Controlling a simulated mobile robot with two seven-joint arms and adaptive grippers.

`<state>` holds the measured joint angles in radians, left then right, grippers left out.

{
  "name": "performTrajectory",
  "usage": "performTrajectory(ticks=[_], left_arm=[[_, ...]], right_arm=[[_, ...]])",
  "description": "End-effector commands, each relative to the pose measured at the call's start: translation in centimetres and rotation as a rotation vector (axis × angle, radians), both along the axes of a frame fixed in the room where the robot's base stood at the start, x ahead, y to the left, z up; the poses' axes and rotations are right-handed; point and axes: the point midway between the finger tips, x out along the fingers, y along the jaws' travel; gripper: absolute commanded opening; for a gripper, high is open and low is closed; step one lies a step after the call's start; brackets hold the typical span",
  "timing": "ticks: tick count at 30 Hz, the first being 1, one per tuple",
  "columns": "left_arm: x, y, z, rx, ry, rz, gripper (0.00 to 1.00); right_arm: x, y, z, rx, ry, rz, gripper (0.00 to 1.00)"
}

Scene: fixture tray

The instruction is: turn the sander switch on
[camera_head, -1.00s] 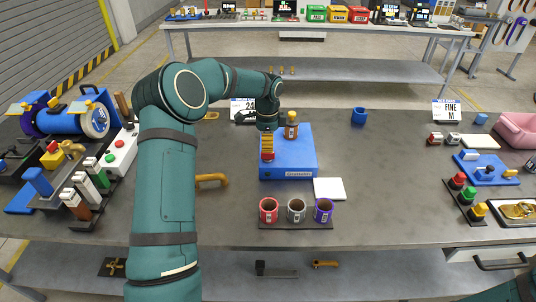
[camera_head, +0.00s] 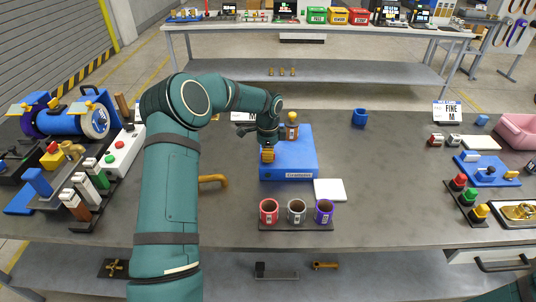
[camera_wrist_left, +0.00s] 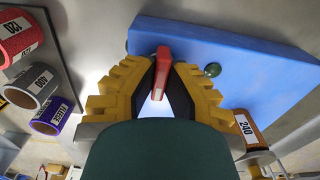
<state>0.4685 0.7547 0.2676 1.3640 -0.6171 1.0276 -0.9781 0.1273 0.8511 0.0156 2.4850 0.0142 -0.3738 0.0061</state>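The sander is a blue box (camera_head: 288,168) with a label on its front face, in the middle of the bench. An orange sleeve (camera_head: 291,131) stands on it; its 240 mark shows in the left wrist view (camera_wrist_left: 246,126). The red switch (camera_wrist_left: 161,72) is a narrow paddle on the sander, hidden in the head view. My left gripper (camera_head: 268,158) points down over the sander's left part. In the left wrist view its yellow fingers (camera_wrist_left: 163,78) flank the switch closely, with little gap at the tips. My right gripper is out of view.
Three cups, red (camera_head: 269,211), grey (camera_head: 296,211) and purple (camera_head: 323,211), stand in a row in front of the sander. A white pad (camera_head: 329,189) lies at its front right corner. A small green knob (camera_wrist_left: 212,70) sits near the switch.

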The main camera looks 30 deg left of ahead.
Motion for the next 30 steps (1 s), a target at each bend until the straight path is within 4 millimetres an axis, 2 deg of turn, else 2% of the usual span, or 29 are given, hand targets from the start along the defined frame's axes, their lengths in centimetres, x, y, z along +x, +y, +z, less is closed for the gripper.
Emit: performTrajectory(ticks=[14, 20, 30], left_arm=[[-0.05, -0.05, -0.13, -0.001, 0.003, 0.067, 0.00], [-0.03, -0.07, -0.13, 0.000, 0.002, 0.199, 0.00], [-0.06, -0.08, -0.16, 0.000, 0.004, 0.516, 0.00]], right_arm=[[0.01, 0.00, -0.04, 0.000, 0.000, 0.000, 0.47], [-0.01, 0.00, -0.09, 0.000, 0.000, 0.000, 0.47], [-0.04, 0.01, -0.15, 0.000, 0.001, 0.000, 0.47]])
